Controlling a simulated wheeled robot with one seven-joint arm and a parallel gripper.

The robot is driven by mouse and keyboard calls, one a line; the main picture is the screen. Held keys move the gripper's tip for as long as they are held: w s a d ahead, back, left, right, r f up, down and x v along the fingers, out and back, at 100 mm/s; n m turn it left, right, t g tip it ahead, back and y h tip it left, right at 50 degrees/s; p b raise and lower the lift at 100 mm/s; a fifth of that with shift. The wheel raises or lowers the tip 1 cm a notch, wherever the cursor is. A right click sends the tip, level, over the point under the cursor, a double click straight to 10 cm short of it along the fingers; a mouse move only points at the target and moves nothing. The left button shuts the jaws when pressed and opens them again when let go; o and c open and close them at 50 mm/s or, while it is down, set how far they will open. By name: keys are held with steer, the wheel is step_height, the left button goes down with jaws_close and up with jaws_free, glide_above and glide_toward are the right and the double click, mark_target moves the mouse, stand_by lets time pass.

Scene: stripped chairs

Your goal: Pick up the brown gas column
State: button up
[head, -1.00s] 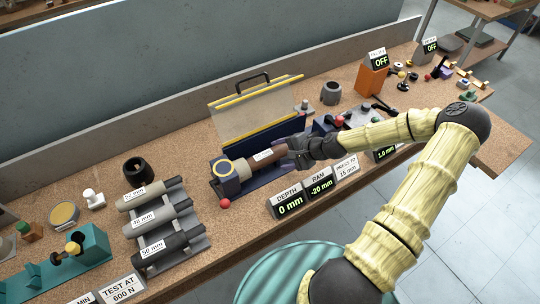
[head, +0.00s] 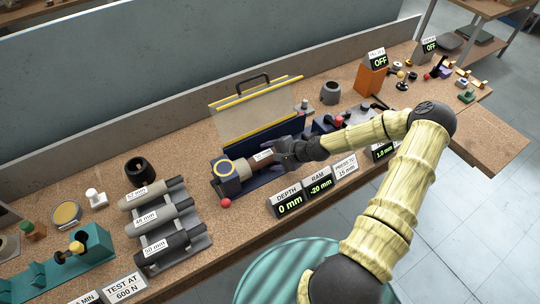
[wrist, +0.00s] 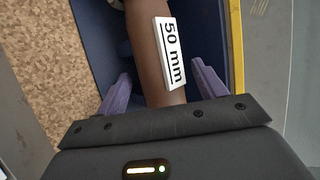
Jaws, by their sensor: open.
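The brown gas column (wrist: 150,55) carries a white "50 mm" label (wrist: 168,52). It lies in a dark blue press trough (head: 262,184) on the bench. In the head view the column (head: 243,165) shows only in part, with its left end by a grey block with a yellow ring (head: 226,170). My gripper (head: 284,152) is over the column's right part and hides it. In the wrist view my gripper (wrist: 160,85) is open, with one purple finger on each side of the column and gaps between.
A clear guard with yellow edges (head: 255,108) stands behind the trough. Display blocks (head: 288,200) stand in front. A red knob (head: 225,203) sits at the trough's front left.

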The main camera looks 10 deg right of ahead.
jaws_close()
stand_by(0.3)
steer(key=s+d+f+b+v, duration=0.1)
steer(key=f+b+v, duration=0.1)
steer(key=v, duration=1.4)
steer(key=shift+d+f, duration=0.2)
steer(key=shift+d, duration=0.15)
steer(key=shift+s, duration=0.15)
steer(key=shift+a, duration=0.1)
